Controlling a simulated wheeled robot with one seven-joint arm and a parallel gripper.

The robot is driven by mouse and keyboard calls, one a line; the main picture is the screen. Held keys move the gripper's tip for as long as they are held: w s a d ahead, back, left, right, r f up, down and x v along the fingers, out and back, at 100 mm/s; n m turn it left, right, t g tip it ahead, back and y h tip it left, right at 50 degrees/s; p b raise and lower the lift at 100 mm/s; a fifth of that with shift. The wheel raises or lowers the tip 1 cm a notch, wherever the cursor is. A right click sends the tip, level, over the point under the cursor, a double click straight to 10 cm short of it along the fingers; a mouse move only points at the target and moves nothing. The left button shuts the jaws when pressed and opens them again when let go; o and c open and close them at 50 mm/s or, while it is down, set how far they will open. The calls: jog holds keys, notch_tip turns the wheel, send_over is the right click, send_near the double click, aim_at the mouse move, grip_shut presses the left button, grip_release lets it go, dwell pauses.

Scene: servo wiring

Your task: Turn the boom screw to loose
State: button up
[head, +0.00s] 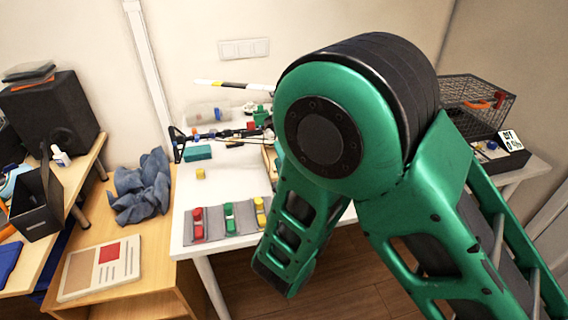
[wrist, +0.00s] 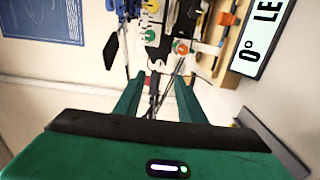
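My gripper (wrist: 156,86) shows in the wrist view with its two green fingers apart and nothing clearly held between them. Beyond the fingertips are a white round part with a green centre (wrist: 150,36) and a white part with an orange disc (wrist: 181,47). I cannot tell which of these, if either, is the boom screw. Thin dark rods or cables run between and beyond the fingers. In the head view a long black boom-like rod (head: 222,134) lies at the back of the white table (head: 183,222). My green arm hides part of the table and my gripper there.
A grey mat (head: 212,236) holds red, green and yellow items at the table's front. A teal block (head: 198,153) and a yellow block (head: 200,174) lie behind it. A wire basket (head: 475,100) stands at right. A white sign (wrist: 262,40) borders the wrist view's right.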

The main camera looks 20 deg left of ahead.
jog(key=shift+v, duration=1.25)
